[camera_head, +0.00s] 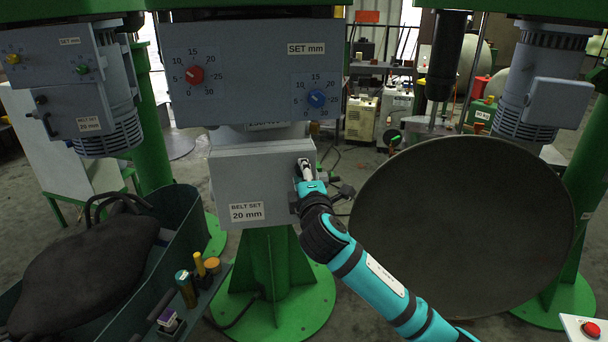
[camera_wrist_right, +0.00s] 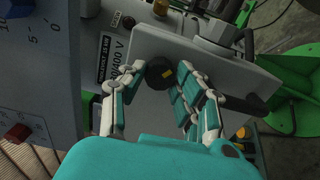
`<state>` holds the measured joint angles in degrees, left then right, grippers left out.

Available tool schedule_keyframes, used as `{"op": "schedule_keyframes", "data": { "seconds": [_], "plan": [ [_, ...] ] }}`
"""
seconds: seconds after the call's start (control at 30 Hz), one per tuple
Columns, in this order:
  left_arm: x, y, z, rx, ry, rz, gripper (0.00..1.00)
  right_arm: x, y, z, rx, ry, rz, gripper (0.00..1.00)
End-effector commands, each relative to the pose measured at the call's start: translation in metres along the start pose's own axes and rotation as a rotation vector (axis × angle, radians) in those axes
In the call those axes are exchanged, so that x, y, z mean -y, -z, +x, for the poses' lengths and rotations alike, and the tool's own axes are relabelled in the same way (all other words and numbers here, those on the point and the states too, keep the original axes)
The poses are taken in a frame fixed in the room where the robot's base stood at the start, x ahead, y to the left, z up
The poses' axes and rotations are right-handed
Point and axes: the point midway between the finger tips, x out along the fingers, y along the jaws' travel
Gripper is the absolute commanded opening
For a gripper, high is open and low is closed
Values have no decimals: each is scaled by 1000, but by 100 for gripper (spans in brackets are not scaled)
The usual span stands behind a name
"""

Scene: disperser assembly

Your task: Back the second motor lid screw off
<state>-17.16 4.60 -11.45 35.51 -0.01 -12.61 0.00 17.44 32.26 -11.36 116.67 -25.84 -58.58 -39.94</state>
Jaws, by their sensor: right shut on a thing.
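The motor lid (camera_head: 240,170) is a grey box front labelled "BELT SET 20 mm" on the middle machine in the head view. My right gripper (camera_head: 305,168) is at its upper right corner. The screw head sits at the edge of a light grey plate (camera_wrist_right: 208,60). In the head view the gripper hides the screw. My left gripper is not in view.
A panel with a red knob (camera_head: 195,75) and a blue knob (camera_head: 317,98) hangs just above the lid. A large dark disc (camera_head: 465,240) stands to the right. Lower left are a bin (camera_head: 165,255) holding a dark bag and a small tool tray (camera_head: 205,300).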

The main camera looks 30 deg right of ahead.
Motion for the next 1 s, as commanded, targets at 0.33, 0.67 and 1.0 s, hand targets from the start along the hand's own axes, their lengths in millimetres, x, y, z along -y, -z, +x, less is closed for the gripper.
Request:
{"op": "schedule_keyframes", "data": {
  "seconds": [0.33, 0.67, 1.0],
  "plan": [
    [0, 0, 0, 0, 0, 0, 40, -2, 0, 0, 0, -4, 1, 35],
    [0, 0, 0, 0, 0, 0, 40, -1, 0, 0, 0, -1, 1, 54],
    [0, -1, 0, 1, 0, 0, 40, 0, 0, -32, -2, -1, 2, 54]
  ]
}}
